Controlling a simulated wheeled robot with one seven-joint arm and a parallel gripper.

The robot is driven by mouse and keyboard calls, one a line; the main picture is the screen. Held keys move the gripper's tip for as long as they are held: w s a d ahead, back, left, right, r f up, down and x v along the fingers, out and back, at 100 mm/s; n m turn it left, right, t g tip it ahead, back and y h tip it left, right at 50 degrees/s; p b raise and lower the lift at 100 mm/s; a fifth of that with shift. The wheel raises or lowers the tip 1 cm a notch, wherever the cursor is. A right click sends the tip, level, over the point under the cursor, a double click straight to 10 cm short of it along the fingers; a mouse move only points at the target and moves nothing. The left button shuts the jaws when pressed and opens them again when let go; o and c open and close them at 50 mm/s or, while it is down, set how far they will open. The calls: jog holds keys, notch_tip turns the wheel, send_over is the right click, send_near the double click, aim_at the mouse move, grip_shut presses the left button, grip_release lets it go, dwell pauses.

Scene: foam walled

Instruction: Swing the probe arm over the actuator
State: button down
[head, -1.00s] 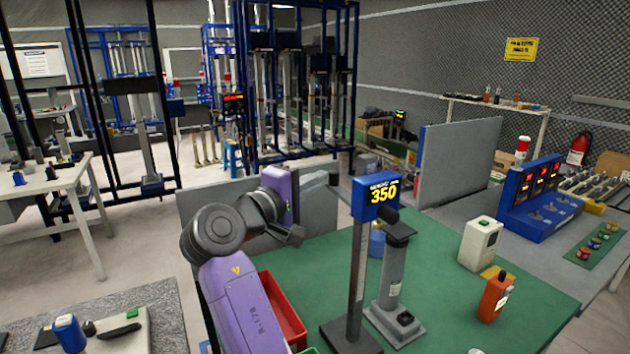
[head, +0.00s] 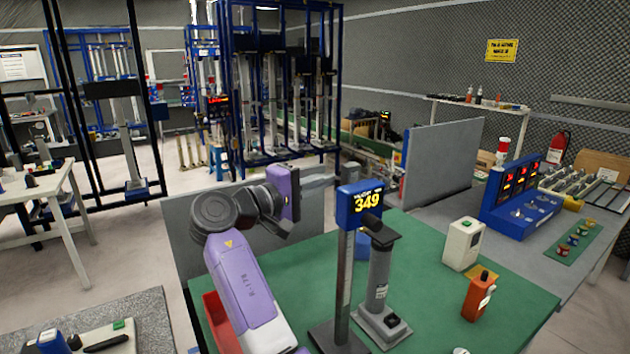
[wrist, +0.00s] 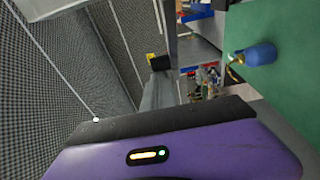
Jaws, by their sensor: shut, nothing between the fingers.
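The probe stand is a grey post (head: 345,275) on a dark base, with a blue display head (head: 358,203) reading 349. A short dark probe arm (head: 370,223) sticks out by the head. The actuator (head: 379,278), a grey column with a black cap and a grey foot, stands just right of the post. From this angle I cannot tell whether the probe arm is over the cap or beside it. My gripper (head: 325,180) is shut and empty, left of the display head and apart from it. Its fingertips are small and unclear; the wrist view does not show stand or actuator.
The green mat (head: 420,330) also holds a white box (head: 463,243) and an orange device (head: 480,296). A blue bottle (wrist: 260,54) stands on it, partly hidden behind the stand in the head view. A red bin (head: 218,322) is by my arm; grey panels edge the bench.

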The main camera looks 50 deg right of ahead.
aim_at(338, 183)
jog(key=shift+s+d+p, duration=0.5)
jog(key=shift+s+d, duration=0.45)
jog(key=shift+d, duration=0.25)
jog(key=shift+s+d+m+g, duration=0.25)
jog(key=shift+m+g, duration=0.15)
jog(key=shift+g, duration=0.2)
jog(key=shift+s+d+m+g, duration=0.2)
jog(key=shift+m+g, duration=0.2)
jog(key=shift+g, duration=0.2)
jog(key=shift+s, duration=0.2)
jog(key=shift+s+d+p, duration=0.15)
jog(key=shift+s+p, duration=0.1)
jog(key=shift+p, duration=0.05)
